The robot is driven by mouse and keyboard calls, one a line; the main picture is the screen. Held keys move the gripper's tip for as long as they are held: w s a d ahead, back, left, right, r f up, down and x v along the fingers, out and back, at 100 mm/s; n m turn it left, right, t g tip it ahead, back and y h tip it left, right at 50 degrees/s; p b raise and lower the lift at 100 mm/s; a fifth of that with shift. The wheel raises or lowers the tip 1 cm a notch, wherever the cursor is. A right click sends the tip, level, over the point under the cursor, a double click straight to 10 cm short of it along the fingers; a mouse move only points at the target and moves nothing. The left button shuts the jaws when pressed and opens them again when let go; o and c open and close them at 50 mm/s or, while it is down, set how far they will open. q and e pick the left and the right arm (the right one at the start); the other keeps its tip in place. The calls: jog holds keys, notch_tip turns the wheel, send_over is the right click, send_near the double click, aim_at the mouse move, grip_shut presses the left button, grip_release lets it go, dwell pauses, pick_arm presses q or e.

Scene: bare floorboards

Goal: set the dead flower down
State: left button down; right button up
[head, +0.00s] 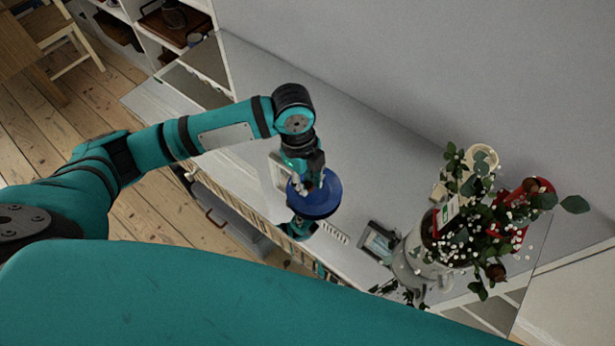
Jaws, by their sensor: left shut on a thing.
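My left gripper (304,184) reaches down over a round dark blue dish (325,200) on the pale shelf top. My right gripper is not in view.
A leafy bunch with white and red blooms (470,218) stands in containers at the right end of the shelf top. A picture frame (378,241) stands between it and the dish. A grey wall (420,70) runs behind. The shelf top left of the dish looks mostly clear.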

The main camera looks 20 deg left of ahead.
aim_at(308, 182)
pick_arm(q)
jog(key=shift+w+a+f, duration=0.1)
jog(key=shift+w+a, duration=0.15)
jog(key=shift+w, duration=0.7)
jog(key=shift+f, duration=0.15)
notch_tip(308, 182, down, 3)
jog(key=shift+f+p, duration=0.15)
jog(key=shift+p, duration=0.35)
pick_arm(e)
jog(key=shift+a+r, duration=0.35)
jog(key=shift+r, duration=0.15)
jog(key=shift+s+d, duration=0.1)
pick_arm(q)
jog(key=c, duration=1.1)
grip_release()
jog(key=shift+f, duration=0.1)
jog(key=shift+c, duration=0.2)
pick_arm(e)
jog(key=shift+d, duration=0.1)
pick_arm(q)
notch_tip(308, 182, up, 12)
jog(key=a+b, duration=0.1)
jog(key=shift+w+a, duration=0.35)
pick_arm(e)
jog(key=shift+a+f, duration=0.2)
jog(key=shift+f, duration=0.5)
